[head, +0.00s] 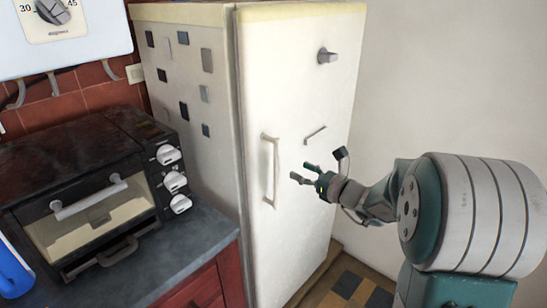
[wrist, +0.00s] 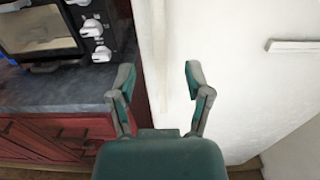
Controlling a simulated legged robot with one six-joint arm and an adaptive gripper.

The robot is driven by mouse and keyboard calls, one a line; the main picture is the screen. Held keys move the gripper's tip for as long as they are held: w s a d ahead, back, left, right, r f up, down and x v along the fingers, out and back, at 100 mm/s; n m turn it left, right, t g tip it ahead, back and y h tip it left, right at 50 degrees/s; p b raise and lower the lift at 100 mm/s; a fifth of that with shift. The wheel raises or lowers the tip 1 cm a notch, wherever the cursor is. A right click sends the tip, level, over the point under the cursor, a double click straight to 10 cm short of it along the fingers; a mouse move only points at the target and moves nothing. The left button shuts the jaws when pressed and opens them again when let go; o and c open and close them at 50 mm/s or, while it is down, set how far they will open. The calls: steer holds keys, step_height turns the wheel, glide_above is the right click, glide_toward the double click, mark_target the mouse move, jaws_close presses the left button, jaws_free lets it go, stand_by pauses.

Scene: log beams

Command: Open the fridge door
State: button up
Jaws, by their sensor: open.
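The fridge (head: 200,75) is white and stands against the wall, with dark square magnets on its left side. Its door (head: 310,95) appears shut. A long white vertical handle (head: 275,170) is on the door's left part. My gripper (head: 300,172) is open and empty in front of the door, just right of the handle in the head view. In the wrist view my gripper (wrist: 158,80) shows two spread green and grey fingers. A pale vertical strip, likely the handle (wrist: 160,50), shows between and beyond them. I cannot tell the distance to it.
A black toaster oven (head: 90,190) sits on a grey counter (head: 190,235) left of the fridge, above red cabinets. A small bar (head: 315,134) and a grey knob (head: 327,56) are also on the door. Tiled floor (head: 355,285) shows at the fridge's foot.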

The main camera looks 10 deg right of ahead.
mark_target(280, 160)
steer(key=x, duration=0.9)
steer(key=shift+s, duration=0.1)
jaws_close()
